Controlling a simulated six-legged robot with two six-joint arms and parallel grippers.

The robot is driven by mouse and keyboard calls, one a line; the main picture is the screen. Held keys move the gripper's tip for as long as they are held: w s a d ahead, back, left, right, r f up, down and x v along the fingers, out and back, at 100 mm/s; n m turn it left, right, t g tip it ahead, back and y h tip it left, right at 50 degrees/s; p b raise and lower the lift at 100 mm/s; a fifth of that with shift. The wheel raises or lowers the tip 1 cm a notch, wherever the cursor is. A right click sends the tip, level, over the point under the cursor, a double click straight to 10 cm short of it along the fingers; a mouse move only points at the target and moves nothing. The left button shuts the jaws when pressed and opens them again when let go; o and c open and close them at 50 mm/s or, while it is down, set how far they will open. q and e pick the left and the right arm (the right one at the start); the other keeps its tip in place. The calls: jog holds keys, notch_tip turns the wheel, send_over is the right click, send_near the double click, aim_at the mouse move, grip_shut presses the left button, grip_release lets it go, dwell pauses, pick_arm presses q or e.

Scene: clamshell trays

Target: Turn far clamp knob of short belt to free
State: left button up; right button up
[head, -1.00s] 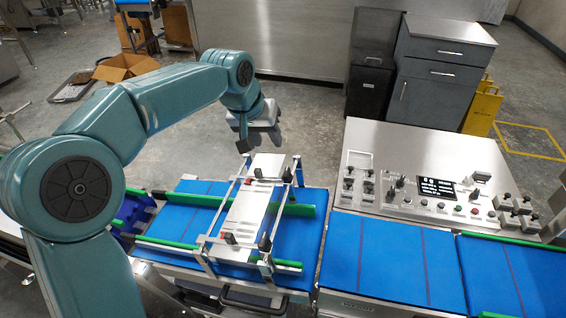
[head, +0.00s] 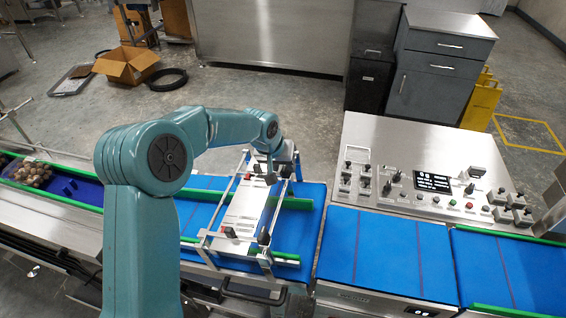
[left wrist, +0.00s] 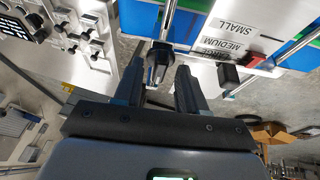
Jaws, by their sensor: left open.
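The short blue belt (head: 310,215) carries a metal guide frame with a label plate (head: 243,208) and green side rails. A dark clamp knob (left wrist: 158,62) sits between the fingertips of my left gripper (left wrist: 158,75) in the left wrist view, with the jaws open on either side of it. Whether the fingers touch it is unclear. In the head view my left gripper (head: 271,176) is at the far end of the frame and largely hides that knob. A near clamp knob (head: 264,237) stands upright at the frame's near side. My right gripper is out of view.
A control panel (head: 400,150) with knobs and buttons stands right of the frame. Another black knob (left wrist: 228,76) is near the size labels in the left wrist view. A dark cabinet (head: 440,70) and a cardboard box (head: 127,66) stand behind on the floor.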

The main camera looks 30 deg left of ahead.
pick_arm(q)
jog(key=shift+s+d+r, duration=0.1)
jog(key=shift+s+r, duration=0.1)
jog(key=shift+s, duration=0.05)
jog(key=shift+c, duration=0.3)
jog(key=shift+w+f, duration=0.1)
jog(key=shift+w, duration=0.05)
grip_shut()
